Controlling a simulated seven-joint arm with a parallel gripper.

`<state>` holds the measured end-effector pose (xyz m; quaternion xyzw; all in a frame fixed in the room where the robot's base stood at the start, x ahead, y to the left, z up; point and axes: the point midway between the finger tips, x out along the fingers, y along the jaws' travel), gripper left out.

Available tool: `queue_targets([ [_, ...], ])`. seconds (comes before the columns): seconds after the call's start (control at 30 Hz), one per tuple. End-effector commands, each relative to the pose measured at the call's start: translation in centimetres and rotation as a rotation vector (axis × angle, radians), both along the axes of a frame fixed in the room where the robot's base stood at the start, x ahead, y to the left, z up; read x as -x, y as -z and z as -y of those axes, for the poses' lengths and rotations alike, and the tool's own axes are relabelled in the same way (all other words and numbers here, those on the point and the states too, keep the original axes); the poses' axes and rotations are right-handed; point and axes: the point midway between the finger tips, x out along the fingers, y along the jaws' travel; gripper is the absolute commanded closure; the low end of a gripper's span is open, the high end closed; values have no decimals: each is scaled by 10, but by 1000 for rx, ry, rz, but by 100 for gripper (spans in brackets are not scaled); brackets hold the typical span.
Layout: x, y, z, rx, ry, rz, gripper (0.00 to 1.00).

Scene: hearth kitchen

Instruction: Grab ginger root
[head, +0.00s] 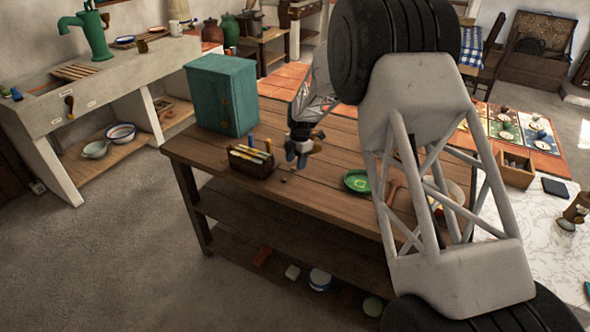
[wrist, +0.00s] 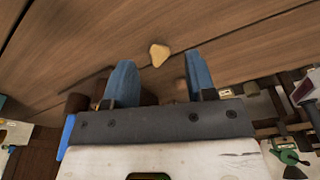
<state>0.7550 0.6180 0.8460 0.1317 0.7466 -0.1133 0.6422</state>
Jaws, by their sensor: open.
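A small tan, lumpy piece that looks like the ginger root (wrist: 159,54) lies on the wooden table, just beyond my fingertips and roughly centred between them in the wrist view. A small brownish lump (head: 283,180) near the table's front edge in the head view may be the same piece; it is too small to be sure. My gripper (head: 298,157) hangs over the table near that lump, fingers pointing down. In the wrist view its two blue fingers (wrist: 160,75) are apart with nothing held between them.
A dark caddy (head: 252,161) with upright handles stands left of my gripper, with a teal cabinet (head: 222,95) behind it. A green plate (head: 357,182) lies to the right. My arm hides part of the table's right side. The boards between caddy and plate are mostly clear.

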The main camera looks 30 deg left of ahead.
Motion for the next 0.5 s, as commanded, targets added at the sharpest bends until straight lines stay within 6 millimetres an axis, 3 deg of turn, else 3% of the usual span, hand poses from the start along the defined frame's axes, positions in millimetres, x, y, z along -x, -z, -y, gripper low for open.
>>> queue_targets([
  [0.2, 2, 18, -1, 0, 0, 0, 49],
  [0.5, 3, 19, -1, 0, 0, 0, 49],
])
